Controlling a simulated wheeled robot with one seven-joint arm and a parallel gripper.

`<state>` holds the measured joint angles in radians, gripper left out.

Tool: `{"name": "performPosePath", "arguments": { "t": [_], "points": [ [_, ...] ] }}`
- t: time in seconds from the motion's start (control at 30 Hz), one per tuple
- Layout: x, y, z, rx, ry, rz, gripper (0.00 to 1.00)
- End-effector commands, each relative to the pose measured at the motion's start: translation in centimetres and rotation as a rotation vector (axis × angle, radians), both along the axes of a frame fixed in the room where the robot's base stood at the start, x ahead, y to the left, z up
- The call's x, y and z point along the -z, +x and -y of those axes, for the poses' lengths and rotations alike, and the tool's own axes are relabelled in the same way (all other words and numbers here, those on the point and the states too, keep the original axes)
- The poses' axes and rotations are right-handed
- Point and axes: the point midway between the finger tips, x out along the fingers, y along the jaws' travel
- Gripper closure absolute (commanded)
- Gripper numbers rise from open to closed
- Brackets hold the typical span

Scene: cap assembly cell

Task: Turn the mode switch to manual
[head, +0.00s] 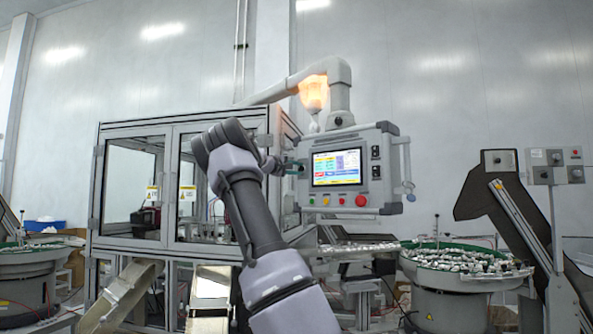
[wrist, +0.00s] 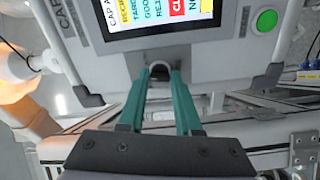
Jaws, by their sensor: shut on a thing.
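In the head view my arm hides part of the machine, and the switch itself is not clear.
The panel has a lit screen (head: 337,168), a large red button (head: 361,200) and a green button (wrist: 266,20). A glowing orange lamp (head: 314,93) is above it. A glazed machine frame (head: 170,127) stands behind. A bowl feeder (head: 464,275) is at the right.

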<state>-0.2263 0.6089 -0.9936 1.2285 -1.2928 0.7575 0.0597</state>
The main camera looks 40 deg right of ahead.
Motion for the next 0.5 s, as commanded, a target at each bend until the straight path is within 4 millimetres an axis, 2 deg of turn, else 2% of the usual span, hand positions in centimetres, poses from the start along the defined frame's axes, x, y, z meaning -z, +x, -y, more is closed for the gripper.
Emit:
{"name": "performPosePath", "arguments": {
  "t": [0.5],
  "points": [
    [0.03, -0.03, 0.04, 0.002, -0.112, -0.476, 1.00]
  ]
}}
